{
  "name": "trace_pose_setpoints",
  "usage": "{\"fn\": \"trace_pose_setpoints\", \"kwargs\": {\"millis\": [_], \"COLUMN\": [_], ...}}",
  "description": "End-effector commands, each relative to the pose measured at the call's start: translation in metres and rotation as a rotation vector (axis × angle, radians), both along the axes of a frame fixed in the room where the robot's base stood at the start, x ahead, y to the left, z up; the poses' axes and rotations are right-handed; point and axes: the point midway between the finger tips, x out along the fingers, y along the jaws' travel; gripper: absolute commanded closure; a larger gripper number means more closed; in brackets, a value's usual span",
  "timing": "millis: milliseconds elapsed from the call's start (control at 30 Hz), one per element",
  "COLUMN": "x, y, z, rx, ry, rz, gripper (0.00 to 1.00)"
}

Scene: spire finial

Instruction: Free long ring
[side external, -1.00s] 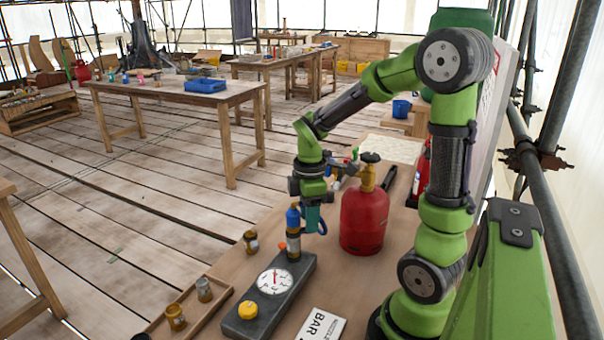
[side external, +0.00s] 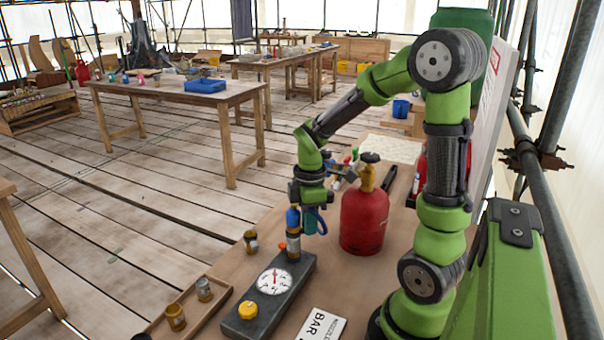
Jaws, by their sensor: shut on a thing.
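My gripper (side external: 308,206) points down above the near bench, just behind the gauge block. It appears shut on a small teal tool (side external: 311,222) with a blue loop at its right side; the fingertips are too small and covered to see clearly. An upright blue-topped cylinder (side external: 293,217) with a brass-coloured band stands at the far end of the grey gauge block (side external: 252,318), close to the left of the gripper. I cannot tell whether they touch. The block carries a white dial (side external: 274,281) and a yellow knob (side external: 248,310). No long ring can be made out.
A red gas bottle (side external: 363,222) with a brass valve stands close right of the gripper. A small jar (side external: 251,241) stands left of the block. A wooden tray (side external: 190,318) with jars and a white sign (side external: 319,326) lie in front.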

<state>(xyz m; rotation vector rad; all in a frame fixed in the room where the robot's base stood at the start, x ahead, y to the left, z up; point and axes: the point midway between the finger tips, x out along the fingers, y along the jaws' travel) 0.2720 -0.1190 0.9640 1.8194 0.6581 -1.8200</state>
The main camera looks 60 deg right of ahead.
Motion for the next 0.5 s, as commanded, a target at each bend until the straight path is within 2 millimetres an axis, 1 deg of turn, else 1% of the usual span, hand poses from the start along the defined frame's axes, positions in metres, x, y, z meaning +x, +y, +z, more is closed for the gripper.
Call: {"fn": "trace_pose_setpoints", "kwargs": {"millis": [267, 500], "x": [-0.0018, -0.0054], "y": [0.0027, 0.0087], "z": [0.0005, 0.0005], "rx": [0.0, 0.0], "ry": [-0.001, -0.001], "rz": [-0.083, -0.265], "gripper": [1.0, 1.0]}}
